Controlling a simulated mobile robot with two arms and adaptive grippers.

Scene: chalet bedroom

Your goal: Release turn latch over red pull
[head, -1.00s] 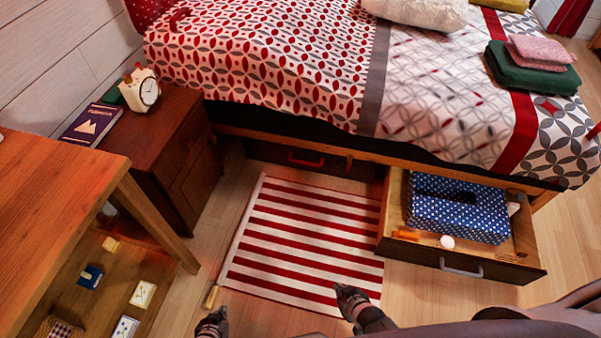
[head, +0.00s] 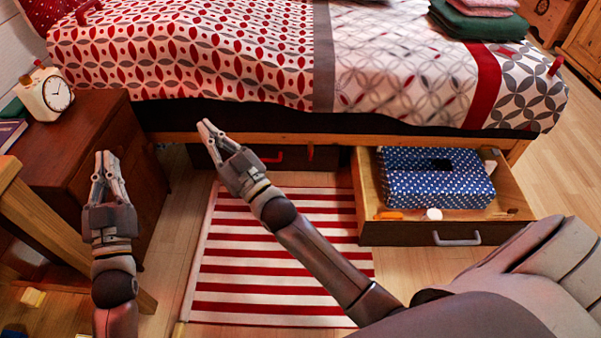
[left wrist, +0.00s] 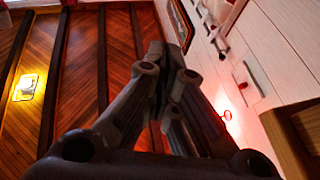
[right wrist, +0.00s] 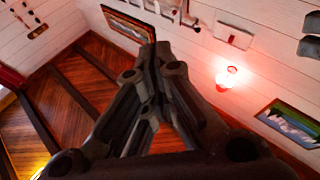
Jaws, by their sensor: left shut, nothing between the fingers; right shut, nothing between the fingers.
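The red pull (head: 275,158) is on the dark front of a shut drawer under the bed; my right gripper hides part of that front. A small wooden piece (head: 311,152), perhaps the turn latch, hangs from the bed rail to the right of the pull; its exact turn is too small to tell. My right gripper (head: 206,126) is shut and empty, to the left of the pull and pointing up-left in the head view. My left gripper (head: 106,156) is shut and empty, raised in front of the nightstand.
An open drawer (head: 400,235) with a blue dotted box (head: 435,180) juts out at right. A nightstand (head: 75,140) with a clock (head: 52,95) stands at left. A wooden table (head: 45,225) is at lower left. A striped rug (head: 240,270) covers the floor before the bed.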

